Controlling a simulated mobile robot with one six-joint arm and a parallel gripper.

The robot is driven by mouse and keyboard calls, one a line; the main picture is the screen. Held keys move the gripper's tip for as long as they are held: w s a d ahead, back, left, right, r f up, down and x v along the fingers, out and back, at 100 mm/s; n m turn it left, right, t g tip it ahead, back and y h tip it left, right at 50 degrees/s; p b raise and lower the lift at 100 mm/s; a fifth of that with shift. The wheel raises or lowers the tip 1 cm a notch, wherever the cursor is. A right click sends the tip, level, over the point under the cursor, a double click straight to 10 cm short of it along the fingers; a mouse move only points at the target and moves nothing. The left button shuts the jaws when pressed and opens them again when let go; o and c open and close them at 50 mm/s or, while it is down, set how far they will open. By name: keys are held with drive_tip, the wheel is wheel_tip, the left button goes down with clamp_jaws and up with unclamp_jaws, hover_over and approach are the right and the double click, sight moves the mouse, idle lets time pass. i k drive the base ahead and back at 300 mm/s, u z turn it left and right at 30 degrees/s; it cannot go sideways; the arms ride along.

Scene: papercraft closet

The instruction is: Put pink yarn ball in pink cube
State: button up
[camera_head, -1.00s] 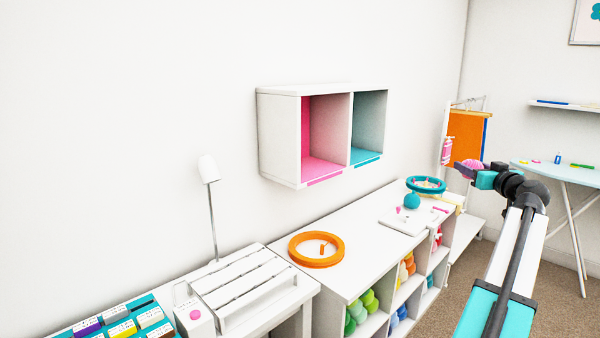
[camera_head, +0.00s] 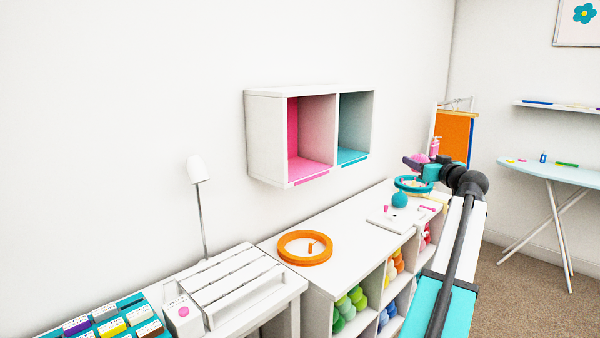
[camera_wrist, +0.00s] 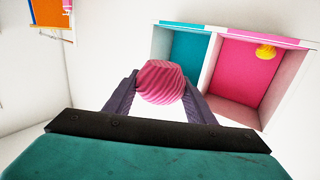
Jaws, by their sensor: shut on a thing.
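A ridged pink yarn ball (camera_wrist: 161,83) sits between the two fingers of my gripper (camera_wrist: 160,92) in the wrist view, and my gripper is shut on it. In the head view my gripper (camera_head: 412,162) is right of the wall cubes, above the cabinet top, and the ball is small and partly hidden there. The pink cube (camera_head: 308,168) is the left compartment of the white wall shelf, open at the front. It also shows on the right in the wrist view (camera_wrist: 245,75), with a small yellow thing (camera_wrist: 265,52) inside it. The ball is outside the cube.
The teal cube (camera_head: 353,130) adjoins the pink one on the right. Below are a white cabinet top with an orange ring (camera_head: 305,248), a teal ball (camera_head: 399,200) and a teal ring (camera_head: 408,190). A white lamp (camera_head: 198,175) stands left. Air before the shelf looks clear.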

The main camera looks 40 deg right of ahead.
sight(301, 170)
drive_tip(key=z, duration=0.05)
drive_tip(key=i, duration=1)
drive_tip(key=u, duration=0.05)
